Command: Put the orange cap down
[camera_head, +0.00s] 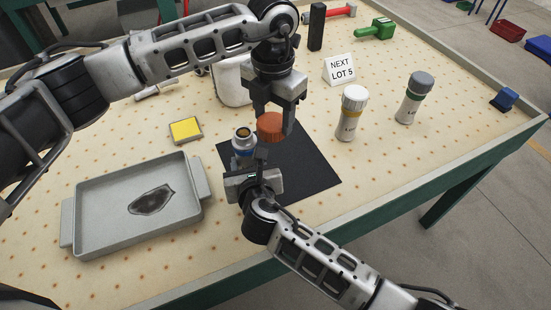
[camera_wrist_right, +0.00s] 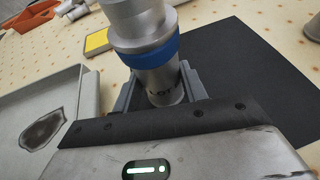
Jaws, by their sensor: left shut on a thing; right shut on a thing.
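The orange cap (camera_head: 271,126) is held between the fingers of my left gripper (camera_head: 273,122), above the black mat (camera_head: 306,171). My right gripper (camera_head: 251,168) is shut on an uncapped bottle (camera_head: 243,143) with a blue band. The bottle stands upright at the left part of the mat, its dark mouth open, just left of and below the cap in the head view. In the right wrist view the bottle (camera_wrist_right: 150,55) sits between the fingers of my right gripper (camera_wrist_right: 158,92). Whether its base touches the mat is hidden.
Two capped bottles, white-topped (camera_head: 352,112) and grey-topped (camera_head: 414,98), stand right of the mat. The mat's right part is clear.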

